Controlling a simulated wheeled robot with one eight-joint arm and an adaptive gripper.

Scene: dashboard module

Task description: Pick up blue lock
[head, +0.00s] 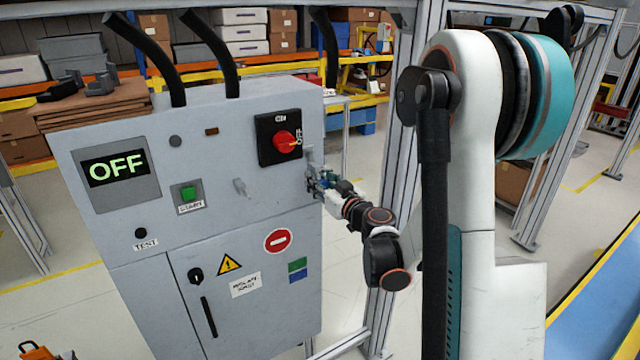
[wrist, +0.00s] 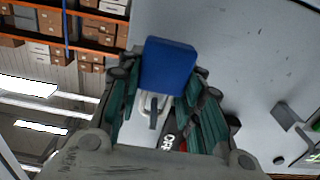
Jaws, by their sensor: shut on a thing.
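The blue lock (wrist: 168,65) shows in the wrist view as a blue block with a pale metal shackle (wrist: 150,104). My gripper (wrist: 160,80) has its two teal-padded fingers on either side of the lock and is shut on it. In the head view my gripper (head: 322,183) is at the right edge of the grey cabinet front, just below and right of the red rotary switch (head: 285,142). The lock is too small and covered to make out clearly there.
The grey cabinet (head: 225,235) carries an OFF display (head: 114,168), a green start button (head: 189,193) and a small metal hook or lever (head: 241,187). A metal frame post (head: 389,200) stands close behind my arm. Shelves with boxes (head: 240,32) are at the back.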

